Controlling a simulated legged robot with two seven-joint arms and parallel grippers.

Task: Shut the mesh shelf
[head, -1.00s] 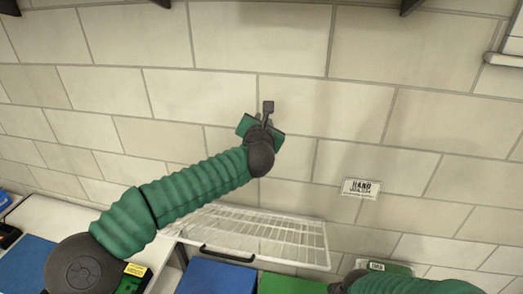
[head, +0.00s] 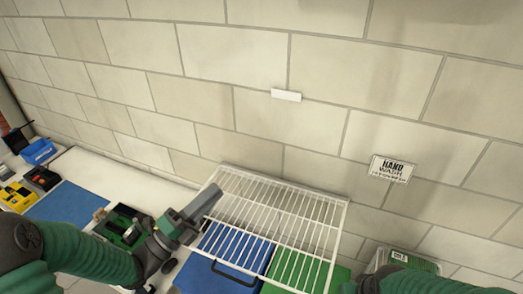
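The mesh shelf (head: 340,236) is a white wire rack standing out from the wall in the lower middle of the head view. Blue and green surfaces show through its bars. A dark curved handle (head: 236,273) shows near its lower left edge; I cannot tell what it is fixed to. My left gripper (head: 208,199) is at the shelf's left side, its grey tip pointing up and right and overlapping the rack in the picture. Contact cannot be told, nor whether the fingers are apart. Of my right arm only a green part shows at the bottom right; its gripper is out of view.
A white counter (head: 105,178) with a blue mat (head: 70,206) lies at the left, with a blue bin (head: 38,151) and yellow-black items (head: 16,197).

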